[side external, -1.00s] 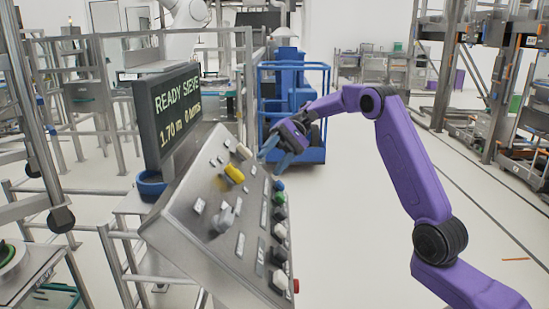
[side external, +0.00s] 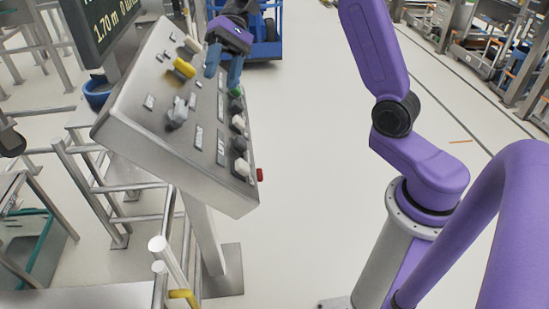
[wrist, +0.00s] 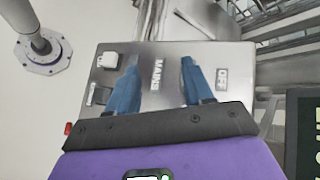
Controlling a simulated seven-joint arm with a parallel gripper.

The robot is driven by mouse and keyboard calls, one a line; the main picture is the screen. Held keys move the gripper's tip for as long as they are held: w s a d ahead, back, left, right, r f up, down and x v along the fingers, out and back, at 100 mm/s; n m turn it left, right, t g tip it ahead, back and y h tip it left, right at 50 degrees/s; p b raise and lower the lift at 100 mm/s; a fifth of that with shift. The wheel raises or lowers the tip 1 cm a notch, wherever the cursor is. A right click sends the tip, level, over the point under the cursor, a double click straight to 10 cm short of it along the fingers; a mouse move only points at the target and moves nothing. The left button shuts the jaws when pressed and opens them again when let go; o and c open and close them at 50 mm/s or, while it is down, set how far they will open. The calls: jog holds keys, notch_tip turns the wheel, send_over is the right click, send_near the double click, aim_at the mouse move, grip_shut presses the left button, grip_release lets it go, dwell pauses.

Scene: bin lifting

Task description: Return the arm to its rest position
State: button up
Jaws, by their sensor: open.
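My gripper (side external: 223,72) is at the upper right of the sloped grey control panel (side external: 135,125) in the side view. Its two blue fingers are spread apart with nothing between them. One finger hangs near a green button (side external: 237,91); I cannot tell whether it touches. In the wrist view my gripper (wrist: 160,62) faces the panel (wrist: 232,52), with a label reading MAINS between the fingers. A white switch (wrist: 108,60) is beyond the left finger. My purple arm reaches in from the right of the side view.
The panel carries a yellow switch (side external: 184,67), a grey lever (side external: 177,112), several knobs and a red button (side external: 260,175). A dark display (side external: 100,25) stands behind it. Metal railings (side external: 95,195) are at left. The floor (side external: 310,170) between panel and arm is clear.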

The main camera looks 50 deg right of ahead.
jog(key=s+d+f+n+t+h, duration=0.1)
jog(key=s+f+n+h, duration=0.2)
jog(key=s, duration=0.7)
jog(key=s+f+n+t+h, duration=0.2)
jog(key=s+n, duration=0.4)
jog(key=s, duration=0.4)
jog(key=s+d+f+n+t+h, duration=0.1)
jog(key=s+n, duration=0.4)
jog(key=s, duration=0.5)
notch_tip(320, 180, down, 3)
jog(key=t+h, duration=0.1)
jog(key=h, duration=0.1)
jog(key=shift+d+r+n+h, duration=0.2)
jog(key=shift+d+n+h, duration=0.1)
jog(key=shift+h, duration=0.1)
